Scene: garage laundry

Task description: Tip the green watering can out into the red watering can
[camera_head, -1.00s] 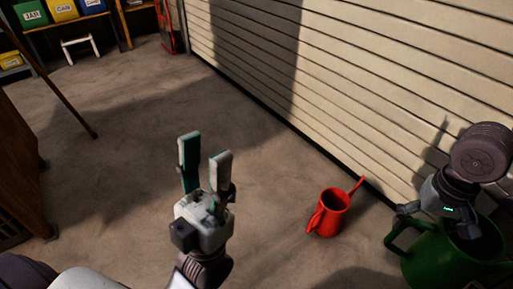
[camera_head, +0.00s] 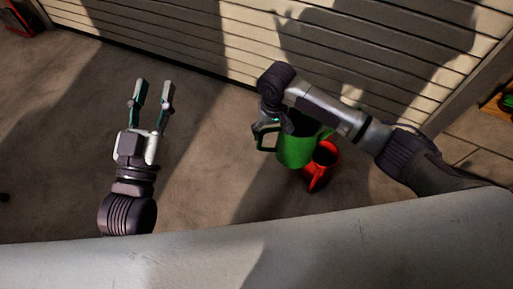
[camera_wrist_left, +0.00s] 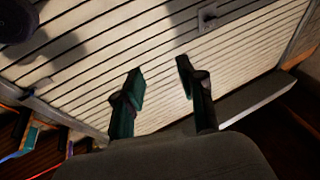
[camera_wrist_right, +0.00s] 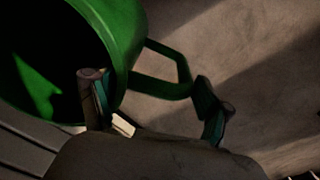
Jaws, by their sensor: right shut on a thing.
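The green watering can (camera_head: 294,150) is in the middle of the head view, held by my right gripper (camera_head: 266,126), which is partly hidden by its own wrist. The red watering can (camera_head: 321,166) stands on the floor, overlapped by the green can in the head view. I cannot tell the height between them. My left gripper (camera_head: 153,103) is open and empty, well left of both cans.
A slatted garage door (camera_head: 240,45) runs behind the cans. A shelf edge (camera_head: 497,105) shows at the far right. My pale body fills the bottom of the head view.

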